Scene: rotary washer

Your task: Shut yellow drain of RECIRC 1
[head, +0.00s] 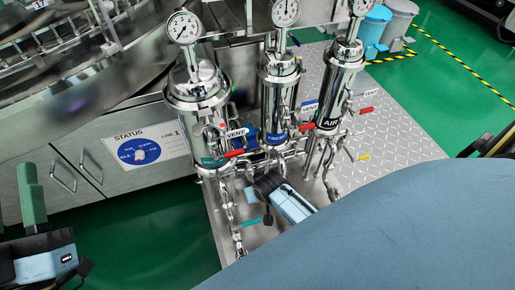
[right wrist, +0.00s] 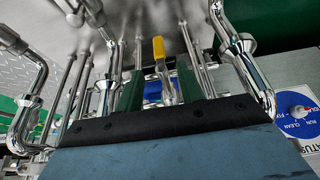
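The RECIRC filter housing (head: 281,100) is the middle of three steel housings in the head view, with a blue label (head: 277,138). My right gripper (head: 267,183) is low in front of its base pipes. In the right wrist view a yellow handle (right wrist: 159,48) on a metal stem shows between the two green fingers of my right gripper (right wrist: 160,78). The fingers stand apart, with gaps either side of the handle. That handle is hidden in the head view. My left gripper (head: 32,195) is at the lower left, away from the housings; its finger gap is unclear.
The AIR housing (head: 338,88) with another yellow handle (head: 364,157) stands to the right. A left housing (head: 198,105) has a teal label. Red handles (head: 235,153) and steel pipes crowd the space. A status panel (head: 140,150) is on the cabinet. Green floor is open at lower left.

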